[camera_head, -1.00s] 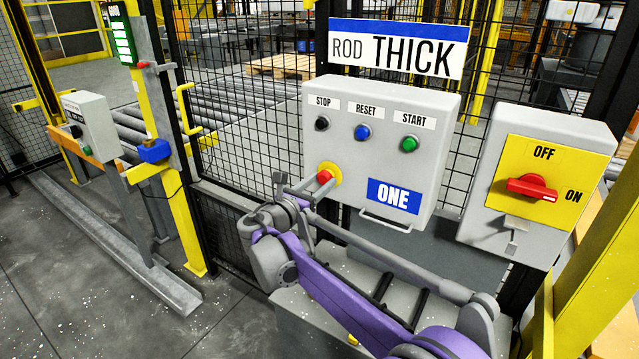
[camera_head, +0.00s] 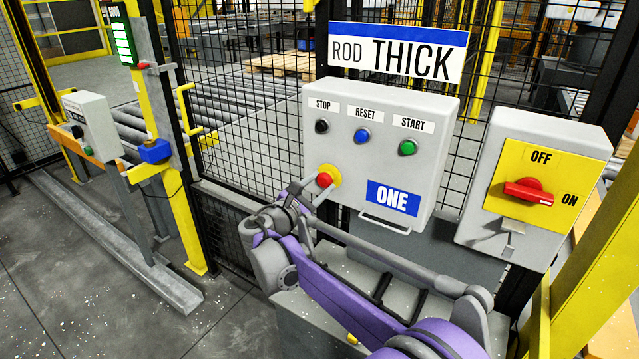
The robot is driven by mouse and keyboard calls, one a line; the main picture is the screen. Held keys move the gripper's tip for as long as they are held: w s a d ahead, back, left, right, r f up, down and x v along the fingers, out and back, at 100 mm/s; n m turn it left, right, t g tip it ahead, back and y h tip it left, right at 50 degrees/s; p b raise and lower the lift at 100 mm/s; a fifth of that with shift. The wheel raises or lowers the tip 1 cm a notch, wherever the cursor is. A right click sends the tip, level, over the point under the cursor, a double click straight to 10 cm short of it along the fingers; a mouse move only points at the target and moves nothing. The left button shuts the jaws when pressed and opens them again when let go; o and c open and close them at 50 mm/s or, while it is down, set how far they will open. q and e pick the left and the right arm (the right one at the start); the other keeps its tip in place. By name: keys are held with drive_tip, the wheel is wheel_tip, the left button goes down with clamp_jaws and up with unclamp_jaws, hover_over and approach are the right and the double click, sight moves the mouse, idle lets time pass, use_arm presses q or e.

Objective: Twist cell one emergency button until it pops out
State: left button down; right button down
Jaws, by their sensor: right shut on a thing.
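The cell one control box (camera_head: 350,105) is grey, with a blue "ONE" label at its lower right. Its emergency button (camera_head: 324,180) is red on a yellow base, at the box's lower left. My right gripper (camera_head: 316,187) is at the button, with one finger on each side of its red head, shut on it. The purple and grey right arm reaches up to it from the lower right. The red head shows between the fingers. My left gripper is not in view.
Black, blue and green buttons sit above on the same box, under STOP, RESET and START labels. A yellow switch panel with a red rotary handle (camera_head: 529,191) is at the right. Mesh fence stands behind. A smaller grey box (camera_head: 93,126) is at the far left.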

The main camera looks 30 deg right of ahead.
drive_tip(key=shift+m, duration=0.5)
drive_tip(key=shift+c, duration=1.4)
unclamp_jaws()
drive_tip(key=v, duration=1.1)
drive_tip(key=shift+b, duration=0.35)
drive_tip(key=shift+d, duration=0.15)
